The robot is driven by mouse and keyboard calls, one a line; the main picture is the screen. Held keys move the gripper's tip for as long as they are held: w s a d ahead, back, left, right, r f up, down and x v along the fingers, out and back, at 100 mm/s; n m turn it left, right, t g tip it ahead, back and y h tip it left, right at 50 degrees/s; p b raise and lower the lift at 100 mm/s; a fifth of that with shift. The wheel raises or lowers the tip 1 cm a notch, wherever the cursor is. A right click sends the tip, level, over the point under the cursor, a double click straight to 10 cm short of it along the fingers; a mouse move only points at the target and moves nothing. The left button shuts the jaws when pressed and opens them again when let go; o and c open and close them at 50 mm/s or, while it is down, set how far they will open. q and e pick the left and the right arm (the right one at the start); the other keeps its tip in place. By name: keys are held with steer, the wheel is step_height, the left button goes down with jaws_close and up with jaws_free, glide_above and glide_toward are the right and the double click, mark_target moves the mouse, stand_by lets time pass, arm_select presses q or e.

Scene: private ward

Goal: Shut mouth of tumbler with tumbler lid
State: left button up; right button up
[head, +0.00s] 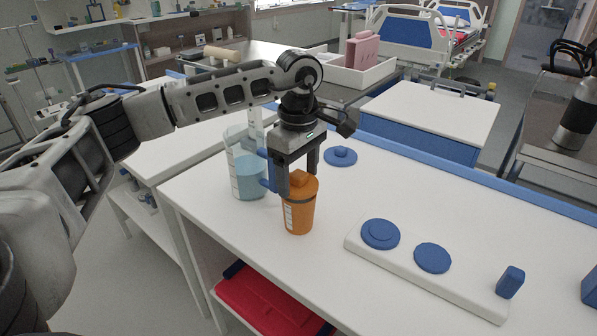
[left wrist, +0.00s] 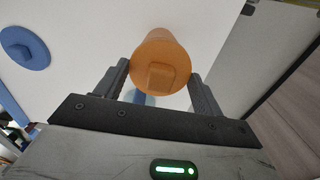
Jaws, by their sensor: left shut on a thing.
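An orange tumbler (head: 299,219) with a pale label stands upright on the white table, below my left gripper. An orange lid (head: 303,182) with a square knob is at its mouth, and a dark band shows just below it. The lid (left wrist: 150,80) also shows round, with its knob facing me, in the left wrist view. My left gripper (head: 298,184) points down with its fingers on either side of the lid and is shut on it. The fingers hide part of the rim, so I cannot tell whether the lid sits fully flush. My right gripper is not in view.
A clear jug (head: 249,178) with light blue contents stands close left of the tumbler. A blue knobbed lid (head: 341,156) lies behind it. A white board (head: 400,259) with blue discs and a blue block (head: 510,282) lies at the right. The table between is clear.

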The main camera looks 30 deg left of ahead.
arm_select(q)
steer(key=shift+f, duration=0.5)
steer(key=shift+f+b, duration=0.5)
steer(key=shift+b, duration=0.1)
steer(key=o, duration=1.3)
steer(key=shift+c, duration=0.2)
